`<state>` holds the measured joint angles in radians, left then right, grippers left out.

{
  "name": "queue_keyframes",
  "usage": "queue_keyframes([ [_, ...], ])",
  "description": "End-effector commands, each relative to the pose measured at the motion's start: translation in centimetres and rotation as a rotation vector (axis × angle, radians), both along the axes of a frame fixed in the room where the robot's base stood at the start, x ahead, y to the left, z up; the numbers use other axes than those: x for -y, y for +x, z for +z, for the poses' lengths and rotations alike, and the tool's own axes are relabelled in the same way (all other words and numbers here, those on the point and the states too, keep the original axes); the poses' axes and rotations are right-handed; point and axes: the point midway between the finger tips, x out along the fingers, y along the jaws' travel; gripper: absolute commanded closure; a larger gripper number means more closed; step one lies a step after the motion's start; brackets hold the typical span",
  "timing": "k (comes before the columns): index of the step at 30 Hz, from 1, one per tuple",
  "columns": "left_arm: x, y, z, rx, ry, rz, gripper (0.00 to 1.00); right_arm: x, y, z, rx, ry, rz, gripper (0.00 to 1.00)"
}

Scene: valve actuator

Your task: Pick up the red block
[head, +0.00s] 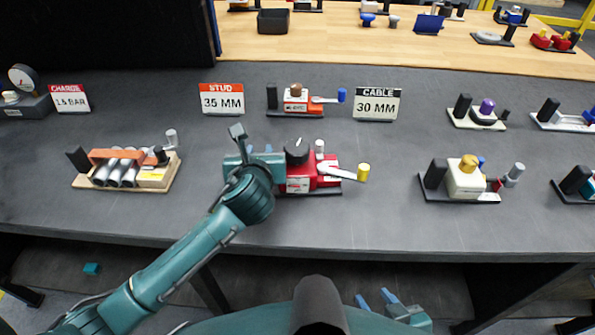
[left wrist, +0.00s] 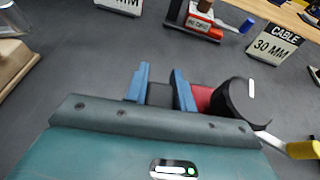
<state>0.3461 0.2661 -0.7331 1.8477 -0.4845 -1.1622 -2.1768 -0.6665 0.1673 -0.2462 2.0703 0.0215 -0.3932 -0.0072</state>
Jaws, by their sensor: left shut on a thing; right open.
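The red block (head: 298,181) is a valve body on a dark base in the middle of the table. It has a black round knob on top and a white lever with a yellow tip at its right. In the left wrist view, part of the red block (left wrist: 202,97) shows behind the finger and under the knob. My left gripper (head: 258,160) is at its left end, shut on a dark grey piece (left wrist: 160,95) beside the red body. The arm hides that end in the head view. My right gripper (head: 375,299) is open and empty, low at the table's front.
An orange-red valve (head: 296,103) stands behind, between the STUD sign (head: 222,99) and the CABLE sign (head: 377,105). A unit with grey cylinders (head: 125,170) stands left, a cream valve (head: 466,180) right. The dark tabletop (head: 390,215) is clear in front.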

Motion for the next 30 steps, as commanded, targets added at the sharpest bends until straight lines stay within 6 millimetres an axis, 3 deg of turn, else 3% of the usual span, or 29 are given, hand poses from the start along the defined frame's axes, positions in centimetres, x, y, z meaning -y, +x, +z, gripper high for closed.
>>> queue_keyframes([
  [4,0.0,0.0,0.0,-0.001,0.001,0.000,1.00,0.0,0.0,0.0,0.000,0.000,0.000,0.59],
  [20,0.0,0.0,0.3,0.005,-0.003,-0.001,1.00,0.0,0.0,0.0,0.000,0.000,0.000,0.59],
  [25,0.0,0.1,2.1,0.011,-0.005,-0.001,1.00,0.0,0.0,0.0,0.000,0.000,0.000,0.59],
  [30,0.0,0.1,5.5,0.013,-0.005,-0.001,1.00,0.0,0.0,0.0,0.000,0.000,0.000,0.59],
])
